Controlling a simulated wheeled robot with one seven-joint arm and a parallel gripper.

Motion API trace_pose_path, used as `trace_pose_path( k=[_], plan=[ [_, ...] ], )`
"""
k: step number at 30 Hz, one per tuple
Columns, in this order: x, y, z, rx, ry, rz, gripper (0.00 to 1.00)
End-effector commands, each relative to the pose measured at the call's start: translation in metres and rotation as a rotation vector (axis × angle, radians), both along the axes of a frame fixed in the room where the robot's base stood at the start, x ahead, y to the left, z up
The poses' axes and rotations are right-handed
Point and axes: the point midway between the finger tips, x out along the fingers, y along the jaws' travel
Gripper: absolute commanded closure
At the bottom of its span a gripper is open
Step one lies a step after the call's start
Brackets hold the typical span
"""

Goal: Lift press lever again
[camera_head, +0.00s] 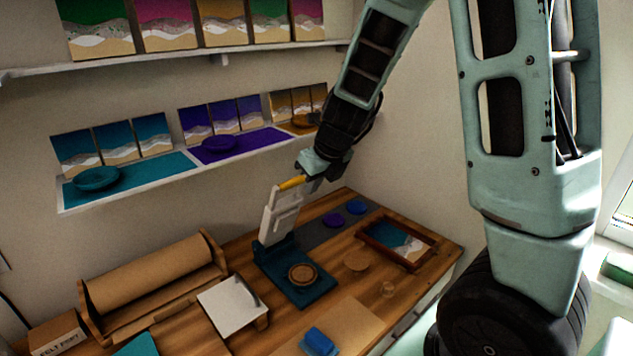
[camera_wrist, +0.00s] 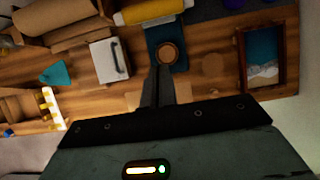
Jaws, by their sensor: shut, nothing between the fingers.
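The press has a teal base (camera_head: 300,280) with a round brown disc (camera_head: 302,274) on it. Its white lever arm (camera_head: 281,214) stands raised, leaning slightly back, with a yellow handle (camera_head: 291,183) at its top. My gripper (camera_head: 310,168) is up beside the handle in the head view; its fingertips are hard to make out there. In the wrist view my gripper's fingers (camera_wrist: 162,72) are together and empty, pointing toward the disc (camera_wrist: 168,53). The yellow handle (camera_wrist: 150,11) lies beyond the fingertips at the top edge, apart from them in that picture.
A paper roll on a stand (camera_head: 150,270) and a white board with a handle (camera_head: 230,303) are left of the press. A framed wave picture (camera_head: 395,243) lies right. Shelves with coloured panels (camera_head: 130,185) line the wall behind. A blue item (camera_head: 318,341) lies at the front.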

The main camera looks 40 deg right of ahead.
Motion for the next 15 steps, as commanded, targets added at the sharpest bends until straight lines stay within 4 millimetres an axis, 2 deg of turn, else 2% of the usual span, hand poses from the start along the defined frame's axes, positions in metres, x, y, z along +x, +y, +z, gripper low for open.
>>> trace_pose_path(
  k=[1, 5, 7, 15],
  plan=[
    [0.005, 0.000, -0.017, 0.001, 0.002, -0.002, 1.00],
    [0.016, 0.000, -0.038, -0.001, 0.002, -0.001, 1.00],
    [0.029, 0.001, -0.026, -0.001, 0.000, 0.003, 1.00],
    [0.053, 0.002, -0.022, 0.000, 0.000, 0.003, 1.00]
  ],
)
